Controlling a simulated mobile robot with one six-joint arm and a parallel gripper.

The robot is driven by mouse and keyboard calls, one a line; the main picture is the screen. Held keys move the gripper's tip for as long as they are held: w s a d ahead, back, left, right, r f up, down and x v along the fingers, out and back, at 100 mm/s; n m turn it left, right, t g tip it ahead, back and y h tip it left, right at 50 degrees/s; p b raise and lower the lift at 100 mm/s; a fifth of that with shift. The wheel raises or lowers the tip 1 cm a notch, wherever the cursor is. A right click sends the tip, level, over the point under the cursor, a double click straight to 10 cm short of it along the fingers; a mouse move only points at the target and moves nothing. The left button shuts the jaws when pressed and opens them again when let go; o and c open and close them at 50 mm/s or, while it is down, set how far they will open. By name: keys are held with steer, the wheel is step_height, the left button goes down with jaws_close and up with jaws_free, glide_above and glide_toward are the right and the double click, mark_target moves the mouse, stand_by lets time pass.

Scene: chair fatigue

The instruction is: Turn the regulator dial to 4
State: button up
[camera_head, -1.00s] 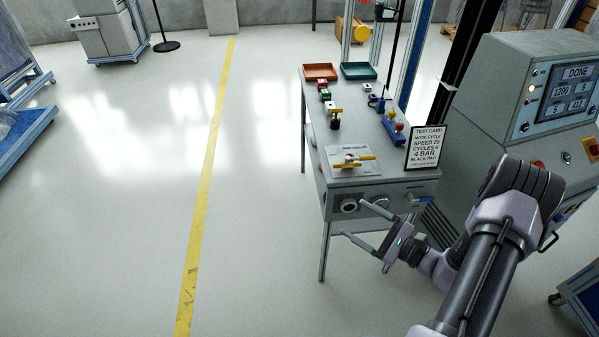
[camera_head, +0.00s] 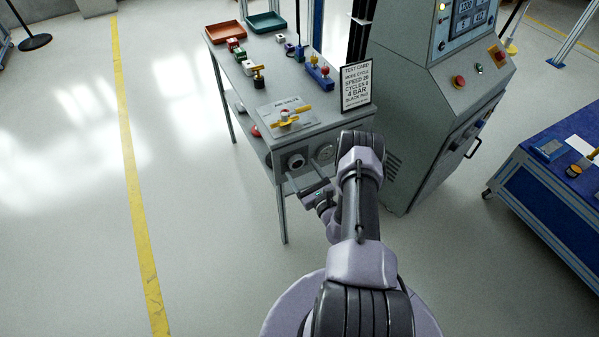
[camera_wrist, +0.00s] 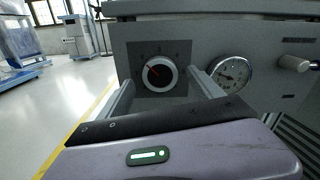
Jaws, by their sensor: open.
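The regulator dial (camera_wrist: 159,74) is a round knob with a pale ring and a dark face, on a black square plate on the grey front panel. In the head view the dial (camera_head: 296,161) is on the front of the grey bench. My gripper (camera_wrist: 160,92) is open, with one finger on each side of the dial in the wrist view. I cannot tell whether the fingers touch it. In the head view my gripper (camera_head: 301,181) is just before the panel, partly hidden by my arm.
A yellow-handled valve plate (camera_head: 287,116) and a test card (camera_head: 356,86) are on the bench top. A grey machine cabinet (camera_head: 425,110) stands right. Floor at left is clear.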

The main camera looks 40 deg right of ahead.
steer(key=shift+x, duration=1.15)
steer(key=shift+a, duration=0.1)
steer(key=c, duration=1.4)
steer(key=shift+o, duration=0.2)
steer(key=shift+m, duration=0.3)
steer(key=m+b, duration=0.1)
steer(key=m, duration=0.2)
steer(key=shift+f+m+b, duration=0.1)
steer(key=shift+m+b, duration=0.25)
steer(key=shift+m, duration=0.05)
steer(key=m+b, duration=0.1)
steer(key=m, duration=0.3)
steer(key=shift+s, duration=0.1)
steer(key=m, duration=0.5)
steer(key=shift+f+b, duration=0.1)
steer(key=shift+b, duration=0.25)
steer(key=m, duration=0.4)
steer(key=shift+m+b, duration=0.3)
